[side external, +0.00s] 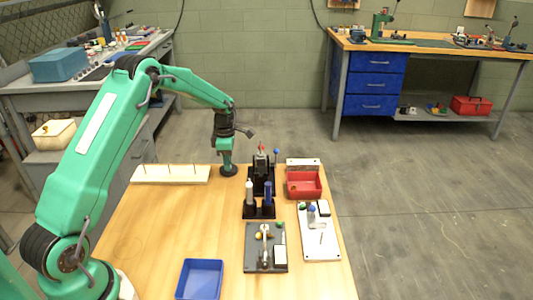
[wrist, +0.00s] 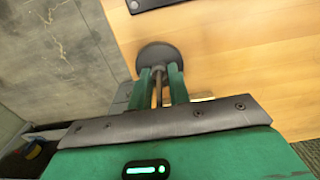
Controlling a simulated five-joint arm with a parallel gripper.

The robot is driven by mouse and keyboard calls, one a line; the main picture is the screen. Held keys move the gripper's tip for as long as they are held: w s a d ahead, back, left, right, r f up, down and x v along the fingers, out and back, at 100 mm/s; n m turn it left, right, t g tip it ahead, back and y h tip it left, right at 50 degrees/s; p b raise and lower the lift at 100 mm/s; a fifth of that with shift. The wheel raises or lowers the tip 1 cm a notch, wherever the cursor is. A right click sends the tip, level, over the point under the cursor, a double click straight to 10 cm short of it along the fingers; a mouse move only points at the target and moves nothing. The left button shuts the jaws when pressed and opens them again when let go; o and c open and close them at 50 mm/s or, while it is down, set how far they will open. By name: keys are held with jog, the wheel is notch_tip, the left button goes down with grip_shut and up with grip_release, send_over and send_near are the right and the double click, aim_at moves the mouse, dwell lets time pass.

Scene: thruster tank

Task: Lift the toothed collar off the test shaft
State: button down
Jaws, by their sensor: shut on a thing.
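I cannot tell whether this disc is the shaft's foot or part of the collar. My gripper is shut on what I take for the toothed collar, mostly hidden between the fingertips. No teeth can be made out.
A white strip with upright pins (side external: 160,174) lies to the left of my gripper. To the right stand a black fixture (side external: 262,180), a black stand with two posts (side external: 259,212) and a red bin (side external: 304,185). A blue tray (side external: 200,279) is in front. The bench's middle left is clear.

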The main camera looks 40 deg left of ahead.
jog(key=shift+r, duration=0.1)
jog(key=shift+r, duration=4.95)
